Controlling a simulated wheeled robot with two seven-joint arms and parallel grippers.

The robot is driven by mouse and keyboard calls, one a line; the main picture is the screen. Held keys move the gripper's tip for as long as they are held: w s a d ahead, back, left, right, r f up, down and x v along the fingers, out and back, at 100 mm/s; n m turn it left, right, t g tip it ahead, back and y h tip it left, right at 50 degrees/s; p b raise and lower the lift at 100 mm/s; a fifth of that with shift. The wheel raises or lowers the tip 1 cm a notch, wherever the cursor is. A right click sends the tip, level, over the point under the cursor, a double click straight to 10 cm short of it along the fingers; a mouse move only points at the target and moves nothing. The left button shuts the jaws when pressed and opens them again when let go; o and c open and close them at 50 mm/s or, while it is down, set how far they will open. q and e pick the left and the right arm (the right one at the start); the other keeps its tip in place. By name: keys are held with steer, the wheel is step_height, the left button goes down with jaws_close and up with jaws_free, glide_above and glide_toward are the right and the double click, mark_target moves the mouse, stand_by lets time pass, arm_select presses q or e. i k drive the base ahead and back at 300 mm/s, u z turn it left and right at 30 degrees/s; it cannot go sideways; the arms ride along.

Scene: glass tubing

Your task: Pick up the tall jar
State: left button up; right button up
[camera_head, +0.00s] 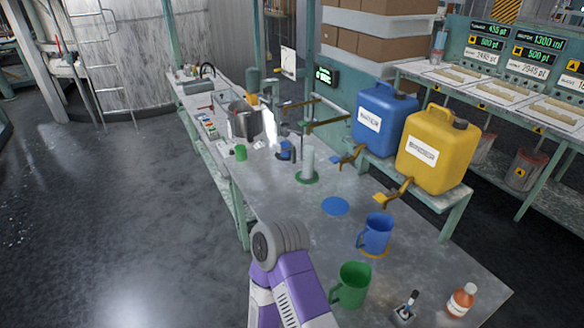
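A pale, upright cylinder (308,162) stands on a green disc (306,178) near the middle of the long workbench. It looks like the tall jar, but it is small in the view and its contents cannot be made out. One of my arms shows at the bottom centre as a purple and white link with a grey ribbed joint, apart from the cylinder and nearer to me. No gripper fingers of either arm show.
A green mug (352,286), a blue mug (376,233) and a brown bottle (461,299) stand on the bench's near end. A blue canister (384,117) and a yellow canister (437,152) with taps stand behind. A metal pot (244,121) is farther left. The floor at left is clear.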

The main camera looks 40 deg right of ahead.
mark_target(308, 174)
steer(key=u, duration=0.1)
steer(key=i, duration=1.9)
steer(key=z, duration=1.1)
steer(key=i, duration=1.15)
steer(key=z, duration=1.2)
